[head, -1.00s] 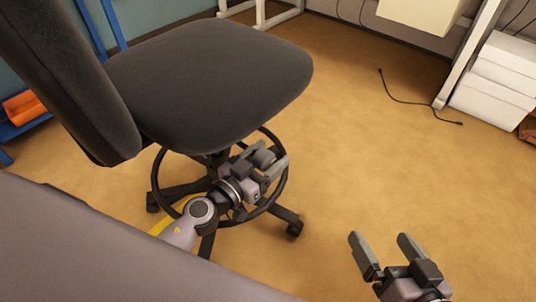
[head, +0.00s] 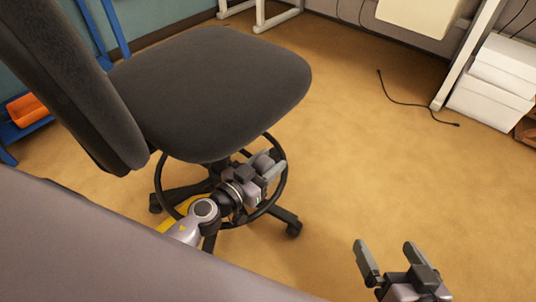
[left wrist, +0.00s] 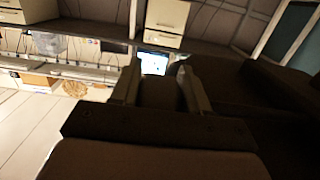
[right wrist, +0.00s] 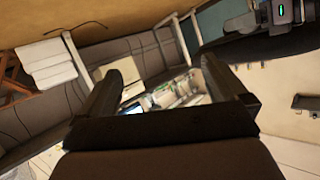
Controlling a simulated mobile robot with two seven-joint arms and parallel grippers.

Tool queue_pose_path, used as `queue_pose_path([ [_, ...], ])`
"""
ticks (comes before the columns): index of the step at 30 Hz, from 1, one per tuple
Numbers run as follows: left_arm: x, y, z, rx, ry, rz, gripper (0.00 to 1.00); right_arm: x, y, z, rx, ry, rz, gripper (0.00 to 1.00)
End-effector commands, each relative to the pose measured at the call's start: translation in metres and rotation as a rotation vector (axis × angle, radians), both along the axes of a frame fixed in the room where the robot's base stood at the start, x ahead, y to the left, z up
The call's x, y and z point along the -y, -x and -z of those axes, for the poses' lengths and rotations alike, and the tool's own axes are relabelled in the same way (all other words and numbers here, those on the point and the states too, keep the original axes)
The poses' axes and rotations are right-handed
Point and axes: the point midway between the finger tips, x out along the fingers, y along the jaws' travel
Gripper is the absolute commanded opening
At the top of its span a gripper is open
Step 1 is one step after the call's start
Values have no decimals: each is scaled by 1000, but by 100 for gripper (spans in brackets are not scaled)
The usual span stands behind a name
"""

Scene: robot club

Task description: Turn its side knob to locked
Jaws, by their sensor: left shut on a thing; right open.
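A dark grey office chair (head: 215,85) stands with its seat in the upper left of the head view. My left gripper (head: 272,166) is under the near right part of the seat. It is shut on a small dark knob (head: 262,160), which shows between its fingers in the left wrist view (left wrist: 160,93). The knob's markings and its shaft are hidden, so its setting cannot be read. My right gripper (head: 388,250) is open and empty at the lower right, away from the chair.
The chair's foot ring (head: 283,185) and castor legs (head: 287,219) are close below my left gripper. A dark cable (head: 405,101) lies on the tan floor. White boxes (head: 492,95) are stacked at the right. The floor right of the chair is otherwise clear.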

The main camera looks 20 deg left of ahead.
Motion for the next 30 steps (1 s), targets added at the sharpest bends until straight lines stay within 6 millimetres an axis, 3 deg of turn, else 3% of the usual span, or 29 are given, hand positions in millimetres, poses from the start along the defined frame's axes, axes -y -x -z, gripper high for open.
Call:
queue_pose_path([
  [1,0,0,-6,-14,-5,0,15,3,2,-7,-8,20,6,99],
  [21,-1,1,-4,-173,-62,0,15,53,23,-12,-111,191,92,99],
  [30,-1,2,-3,-252,-88,0,15,65,28,-28,-142,205,118,99],
])
